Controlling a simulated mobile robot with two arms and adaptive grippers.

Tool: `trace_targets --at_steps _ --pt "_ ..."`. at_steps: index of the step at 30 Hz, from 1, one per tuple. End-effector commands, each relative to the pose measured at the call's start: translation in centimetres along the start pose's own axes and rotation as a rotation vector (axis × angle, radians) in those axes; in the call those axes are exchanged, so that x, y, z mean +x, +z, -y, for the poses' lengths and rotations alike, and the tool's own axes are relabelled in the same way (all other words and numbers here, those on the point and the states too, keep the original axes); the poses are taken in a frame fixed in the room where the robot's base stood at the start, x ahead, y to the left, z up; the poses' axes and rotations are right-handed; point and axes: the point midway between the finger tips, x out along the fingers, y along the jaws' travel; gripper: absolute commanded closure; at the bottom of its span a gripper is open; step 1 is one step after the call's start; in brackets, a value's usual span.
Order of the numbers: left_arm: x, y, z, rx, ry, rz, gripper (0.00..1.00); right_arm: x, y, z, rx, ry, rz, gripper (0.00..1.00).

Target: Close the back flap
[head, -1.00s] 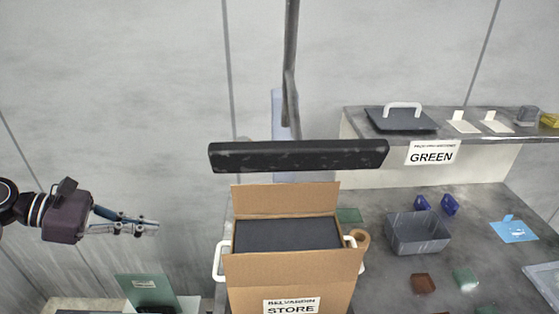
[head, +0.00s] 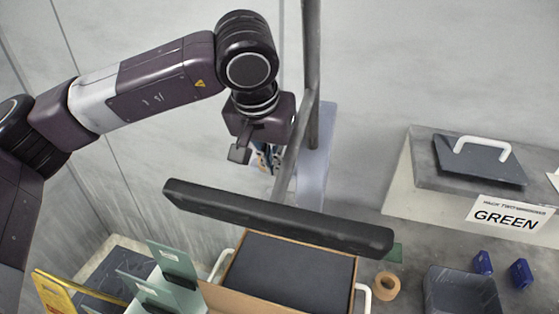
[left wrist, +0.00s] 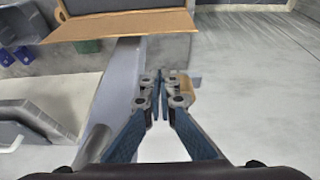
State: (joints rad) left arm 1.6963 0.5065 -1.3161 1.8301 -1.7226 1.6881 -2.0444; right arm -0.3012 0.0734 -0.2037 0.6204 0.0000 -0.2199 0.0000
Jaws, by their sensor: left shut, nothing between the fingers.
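The cardboard box (head: 235,298) stands at the bottom centre of the head view, with a dark slab (head: 290,270) filling its opening. The back flap is hidden behind the black bar in the head view. In the left wrist view, a brown cardboard flap (left wrist: 120,26), which looks like the back flap, spans the upper left. My left gripper (head: 268,160) points down behind the bar, on the far side of the box. In the left wrist view its fingers (left wrist: 161,78) are shut and empty, with a visible gap to the flap. My right gripper is not in view.
A long black bar (head: 275,216) on a grey post (head: 311,70) crosses above the box's back edge, close to my left gripper. White handles (head: 362,298) flank the box. A tape roll (head: 387,286) and grey bin (head: 462,292) are right; green plates (head: 172,262) are left.

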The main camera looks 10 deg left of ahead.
Motion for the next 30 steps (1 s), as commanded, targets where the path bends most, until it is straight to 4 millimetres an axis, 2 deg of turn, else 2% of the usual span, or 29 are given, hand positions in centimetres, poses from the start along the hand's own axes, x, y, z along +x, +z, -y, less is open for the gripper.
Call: trace_targets --at_steps 3,10,12,19,30 --pt "2.3 0.0 0.0 -0.001 0.001 0.007 1.0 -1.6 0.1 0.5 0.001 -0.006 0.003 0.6" --pt "7.0 0.1 -0.1 -0.002 0.002 0.006 1.0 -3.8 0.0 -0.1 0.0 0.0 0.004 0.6" --pt "6.2 1.1 -0.1 0.001 0.003 0.001 1.0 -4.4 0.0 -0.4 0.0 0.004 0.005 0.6" --pt "5.7 3.2 0.0 -0.003 0.002 0.002 1.0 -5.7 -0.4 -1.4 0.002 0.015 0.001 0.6" --pt "5.8 3.8 0.0 -0.005 0.003 0.001 1.0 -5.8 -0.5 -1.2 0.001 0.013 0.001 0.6"
